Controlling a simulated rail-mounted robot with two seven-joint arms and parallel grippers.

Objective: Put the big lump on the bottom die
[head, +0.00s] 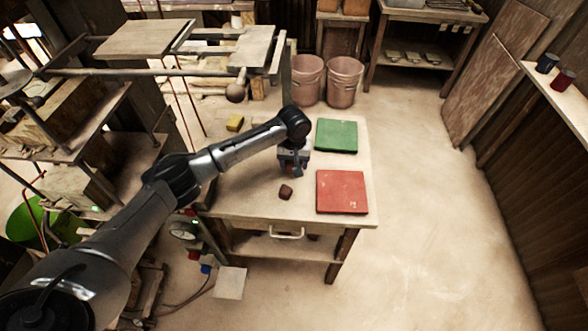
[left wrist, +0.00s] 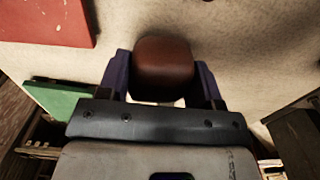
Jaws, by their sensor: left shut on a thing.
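I cannot tell from the head view which lump is bigger. I cannot make out the bottom die with certainty. My right gripper is not in view.
A green board (head: 337,135) and a red board (head: 342,191) lie on the right side of the table (head: 240,203). A yellow block (head: 235,123) lies at the back left. The press frame with a ball-ended lever (head: 236,93) stands behind. Pink buckets (head: 344,82) stand beyond the table.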

